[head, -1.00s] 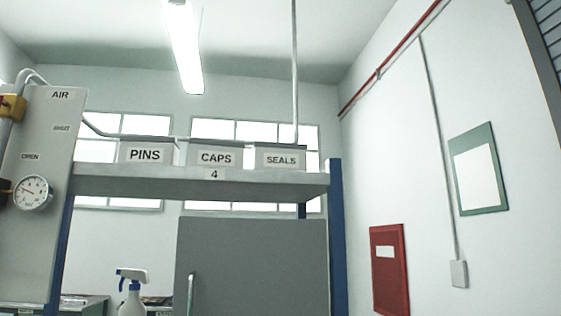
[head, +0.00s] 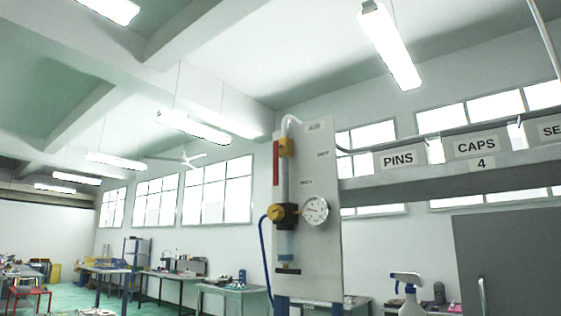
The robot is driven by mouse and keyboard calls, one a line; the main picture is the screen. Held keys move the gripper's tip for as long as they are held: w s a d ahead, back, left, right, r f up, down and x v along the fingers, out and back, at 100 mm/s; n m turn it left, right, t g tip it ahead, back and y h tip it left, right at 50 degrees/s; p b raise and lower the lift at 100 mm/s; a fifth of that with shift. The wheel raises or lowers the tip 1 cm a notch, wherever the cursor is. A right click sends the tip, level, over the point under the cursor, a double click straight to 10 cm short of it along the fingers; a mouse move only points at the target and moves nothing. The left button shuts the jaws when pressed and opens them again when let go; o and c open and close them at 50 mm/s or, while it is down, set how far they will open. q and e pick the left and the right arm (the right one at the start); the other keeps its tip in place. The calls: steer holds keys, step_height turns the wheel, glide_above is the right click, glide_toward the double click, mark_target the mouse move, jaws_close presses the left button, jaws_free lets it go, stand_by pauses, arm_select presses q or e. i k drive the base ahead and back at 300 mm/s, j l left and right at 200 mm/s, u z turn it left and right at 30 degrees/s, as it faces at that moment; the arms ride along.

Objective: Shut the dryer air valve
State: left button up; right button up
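The air panel (head: 325,250) is a pale upright board marked AIR, with SHUT and OPEN labels, near the middle of the head view. On its left edge a yellow valve body (head: 285,147) sits on the pipe. A red lever (head: 276,163) at the valve stands vertical, alongside the pipe. Below are a yellow and black regulator (head: 280,212) and a round dial gauge (head: 316,209); its reading is too small to tell. Neither of my grippers is in view.
A shelf (head: 440,180) right of the panel carries the PINS bin (head: 398,160), the CAPS bin (head: 477,145) and another bin. A blue hose (head: 263,255) hangs left of the panel. Workbenches (head: 225,290) stand farther left.

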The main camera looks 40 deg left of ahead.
mark_target(276, 145)
steer(key=i+j, duration=0.15)
steer(key=j, duration=0.2)
steer(key=i+j, duration=0.2)
steer(key=j, duration=0.15)
steer(key=i+j+u, duration=0.1)
steer(key=j, duration=0.25)
steer(key=i+j, duration=0.2)
steer(key=j, duration=0.15)
